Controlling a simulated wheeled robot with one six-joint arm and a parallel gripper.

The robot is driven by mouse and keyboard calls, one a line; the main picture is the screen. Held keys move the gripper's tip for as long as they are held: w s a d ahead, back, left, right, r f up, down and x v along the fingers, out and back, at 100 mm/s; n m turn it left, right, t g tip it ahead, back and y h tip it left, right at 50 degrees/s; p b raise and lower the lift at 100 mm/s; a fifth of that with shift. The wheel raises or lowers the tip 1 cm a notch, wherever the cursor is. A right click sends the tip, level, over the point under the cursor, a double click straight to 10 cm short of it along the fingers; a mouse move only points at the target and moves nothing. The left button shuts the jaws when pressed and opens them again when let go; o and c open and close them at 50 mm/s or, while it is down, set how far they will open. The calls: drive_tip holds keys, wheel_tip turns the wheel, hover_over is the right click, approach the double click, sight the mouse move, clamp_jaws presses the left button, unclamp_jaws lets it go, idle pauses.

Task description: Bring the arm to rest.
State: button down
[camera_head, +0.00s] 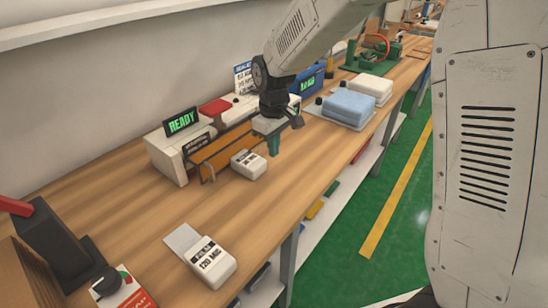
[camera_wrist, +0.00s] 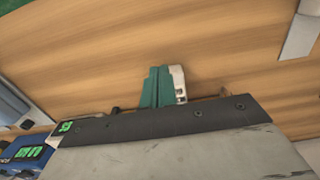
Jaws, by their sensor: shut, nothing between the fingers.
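My gripper (camera_head: 273,147) hangs from my arm over the wooden bench, with its green fingers together and nothing between them. In the head view it is just right of a white labelled block (camera_head: 248,164) and in front of a white machine. I cannot tell if it touches the block. In the wrist view the green fingers (camera_wrist: 156,87) point down toward the bench, and part of a white object (camera_wrist: 178,84) shows just behind them.
The bench (camera_head: 300,195) has free wood at the front. A READY machine (camera_head: 166,150), a brown rack (camera_head: 225,150), blue and white pads (camera_head: 350,105) and a 120 MIC block (camera_head: 209,262) stand on it. Green floor (camera_head: 345,235) lies right of the bench.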

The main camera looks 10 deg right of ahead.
drive_tip(key=s+d+r+m, duration=0.2)
drive_tip(key=s+d+r, duration=0.2)
drive_tip(key=s, duration=0.6)
drive_tip(key=s+d+r+m+t, duration=0.1)
drive_tip(key=s+d+r+m, duration=0.2)
drive_tip(key=s, duration=0.7)
drive_tip(key=s+d+r+m, duration=0.2)
drive_tip(key=s+d+r, duration=0.3)
drive_tip(key=s, duration=0.6)
wheel_tip(320, 180, up, 2)
drive_tip(key=shift+d+r+m, duration=0.1)
drive_tip(key=shift+d+m, duration=0.25)
drive_tip(key=shift+m, duration=0.05)
